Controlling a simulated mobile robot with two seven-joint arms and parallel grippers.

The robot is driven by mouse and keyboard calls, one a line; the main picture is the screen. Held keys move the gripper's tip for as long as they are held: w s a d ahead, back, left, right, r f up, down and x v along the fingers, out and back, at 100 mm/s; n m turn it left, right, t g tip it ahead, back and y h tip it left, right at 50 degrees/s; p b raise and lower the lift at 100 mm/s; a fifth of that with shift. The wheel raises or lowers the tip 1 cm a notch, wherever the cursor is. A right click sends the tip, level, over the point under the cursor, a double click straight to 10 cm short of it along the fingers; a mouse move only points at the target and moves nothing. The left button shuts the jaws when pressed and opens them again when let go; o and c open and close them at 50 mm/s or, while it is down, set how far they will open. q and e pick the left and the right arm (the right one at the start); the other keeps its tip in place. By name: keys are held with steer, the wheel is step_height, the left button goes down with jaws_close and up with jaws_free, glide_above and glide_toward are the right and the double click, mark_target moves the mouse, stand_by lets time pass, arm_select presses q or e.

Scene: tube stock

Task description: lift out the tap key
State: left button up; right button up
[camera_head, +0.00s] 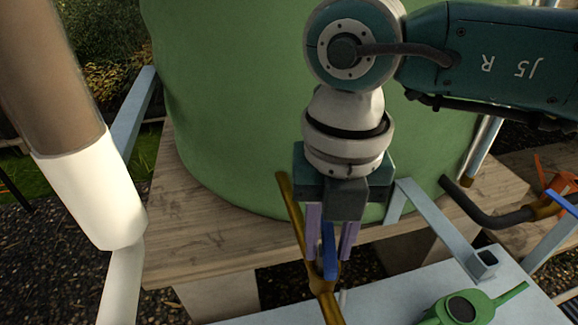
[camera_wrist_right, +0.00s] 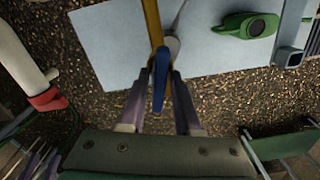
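A flat blue piece (camera_head: 329,252), which I take to be the tap key, stands upright by the brass-coloured rod and collar (camera_head: 325,287). It also shows in the right wrist view (camera_wrist_right: 160,80), rising between my fingers. My right gripper (camera_head: 332,245) points down over it. Its two purple fingers (camera_wrist_right: 161,88) straddle the blue piece, with gaps that look visible on its sides, so the gripper appears open. The lower end of the blue piece, where it meets the brass part, is partly hidden.
A big green barrel (camera_head: 230,120) stands on a wooden platform (camera_head: 165,235) behind. A pale blue-grey plate (camera_head: 390,295) lies below, with a green-handled thing (camera_head: 463,307) on it. A dark pipe (camera_head: 490,218) and an orange piece (camera_head: 556,176) are at right.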

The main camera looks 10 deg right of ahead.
jaws_close()
stand_by(0.3)
